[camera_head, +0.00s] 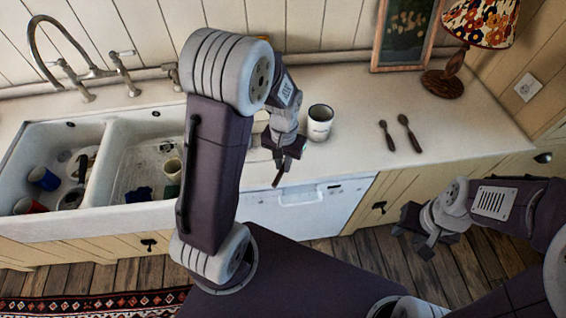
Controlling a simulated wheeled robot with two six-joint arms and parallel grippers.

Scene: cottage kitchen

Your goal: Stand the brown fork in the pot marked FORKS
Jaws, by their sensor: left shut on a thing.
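My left gripper (284,160) is in front of the counter's front edge. It is shut on a thin brown utensil (278,180), which fits the brown fork. One end points down below the fingers; the rest is hidden by the gripper. A white pot with a dark rim (320,124) stands upright on the counter, right of the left gripper. Its small dark lettering is too small to read. Something pale, perhaps another pot, is mostly hidden behind my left arm. My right gripper (419,226) is low at the right, over the floor, and looks open and empty.
Two brown spoon-like utensils (387,135) (409,133) lie on the counter (460,125) right of the pot. A lamp (444,82) and a picture frame (405,35) stand behind. The double sink (100,180) at left holds cups and dishes.

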